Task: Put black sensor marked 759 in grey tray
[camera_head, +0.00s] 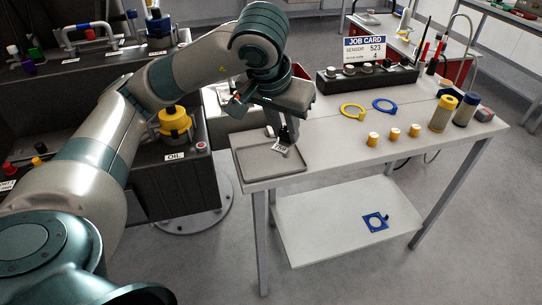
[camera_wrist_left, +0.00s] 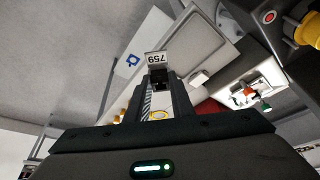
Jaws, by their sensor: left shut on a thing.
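My left gripper (camera_head: 288,131) comes in from the left over the table and points down. It is shut on the black sensor, whose white label (camera_head: 281,148) faces up. In the left wrist view the label of the sensor (camera_wrist_left: 157,58) reads 759, upside down, between the tips of my left gripper (camera_wrist_left: 160,82). The grey tray (camera_head: 250,174) lies on the near left corner of the table. The sensor is over the right part of the tray; I cannot tell whether it touches the tray floor. My right gripper is not in view.
A black rack (camera_head: 367,78) with silver-topped parts stands at the table's back below a job card (camera_head: 364,50). Yellow (camera_head: 352,111) and blue (camera_head: 385,105) rings, several small yellow-topped pieces and two bottles (camera_head: 443,112) stand to the right. The table's front middle is clear.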

